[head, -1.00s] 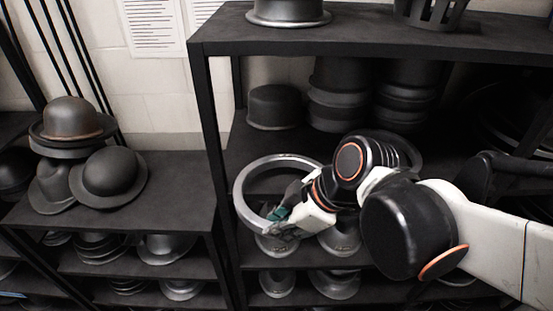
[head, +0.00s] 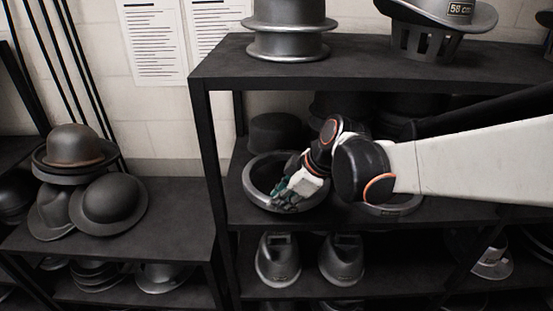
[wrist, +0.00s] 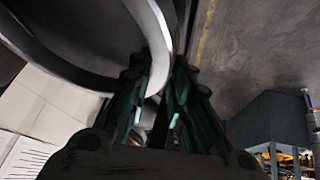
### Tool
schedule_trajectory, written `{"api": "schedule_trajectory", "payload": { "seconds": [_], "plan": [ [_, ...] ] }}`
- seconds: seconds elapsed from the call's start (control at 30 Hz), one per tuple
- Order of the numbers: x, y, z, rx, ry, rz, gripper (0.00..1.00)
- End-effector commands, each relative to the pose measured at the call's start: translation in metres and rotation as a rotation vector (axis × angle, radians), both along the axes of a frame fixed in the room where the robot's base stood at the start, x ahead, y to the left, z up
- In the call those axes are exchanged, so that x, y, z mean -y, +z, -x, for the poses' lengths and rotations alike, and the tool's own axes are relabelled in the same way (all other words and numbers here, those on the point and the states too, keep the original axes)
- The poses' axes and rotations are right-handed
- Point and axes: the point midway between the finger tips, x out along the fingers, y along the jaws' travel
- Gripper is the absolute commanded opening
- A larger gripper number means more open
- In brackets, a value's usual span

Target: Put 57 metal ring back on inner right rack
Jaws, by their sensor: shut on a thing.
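The metal ring (head: 249,188) is a grey band at the left end of the rack's middle shelf in the head view. My gripper (head: 286,192) is shut on the ring's right side. The ring lies nearly level, just above or on the shelf; I cannot tell whether it touches. In the wrist view the ring (wrist: 158,45) curves between the green-padded fingers of my gripper (wrist: 157,78). The black rack (head: 360,65) holds the shelf. The ring's far right part is hidden by my gripper.
A second ring-like metal piece (head: 400,206) lies right of the held ring, partly behind my arm. A dark round block (head: 275,132) stands behind. Hat blocks (head: 342,262) fill the shelf below. A rack with hats (head: 108,185) stands left.

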Motion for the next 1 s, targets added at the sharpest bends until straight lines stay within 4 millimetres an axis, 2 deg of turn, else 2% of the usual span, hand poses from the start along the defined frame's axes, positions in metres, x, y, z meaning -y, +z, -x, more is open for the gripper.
{"api": "schedule_trajectory", "payload": {
  "seconds": [0.03,0.2,0.53,0.93,0.97,1.0],
  "plan": [
    [0.0,0.001,-0.007,0.001,0.0,0.0,0.0],
    [0.001,0.0,-0.017,0.0,0.0,0.0,0.0],
    [0.001,-0.032,-0.017,0.0,0.0,0.0,0.0],
    [0.001,-0.038,-0.016,0.0,0.0,0.0,0.0],
    [0.001,-0.037,-0.016,-0.001,0.0,0.0,0.26],
    [0.001,-0.037,-0.016,-0.001,0.0,0.0,0.35]
  ]
}}
